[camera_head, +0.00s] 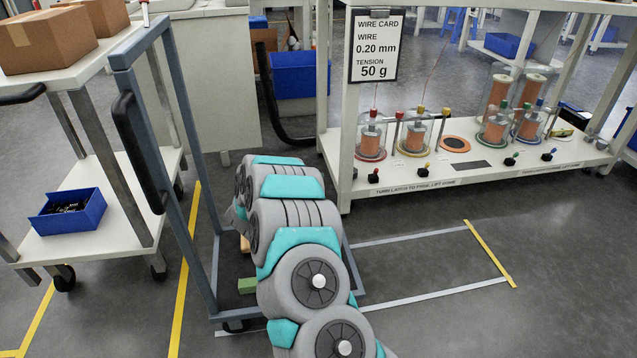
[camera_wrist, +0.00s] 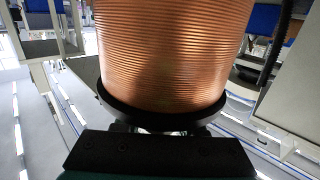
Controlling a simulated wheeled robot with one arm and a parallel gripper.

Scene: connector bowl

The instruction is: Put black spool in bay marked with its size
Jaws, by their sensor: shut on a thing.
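The black spool (camera_wrist: 175,60) fills the top of the wrist view, wound with copper wire above a black flange. It stands roughly upright in my gripper (camera_wrist: 160,128), which is shut on it at the flange; the fingertips are mostly hidden under it. In the head view my arm reaches away and down beside a blue-grey frame, and my gripper and the held spool are hidden. The size-marked bay cannot be made out in either view. A card (camera_head: 376,48) reads wire 0.20 mm, tension 50 g.
A white bench (camera_head: 400,188) at right holds several copper spools under clear domes and a bare orange ring (camera_head: 455,144). The blue-grey frame (camera_head: 180,170) stands left of my arm. A cart (camera_head: 120,205) with a blue bin (camera_head: 68,211) is farther left. The taped floor at right is clear.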

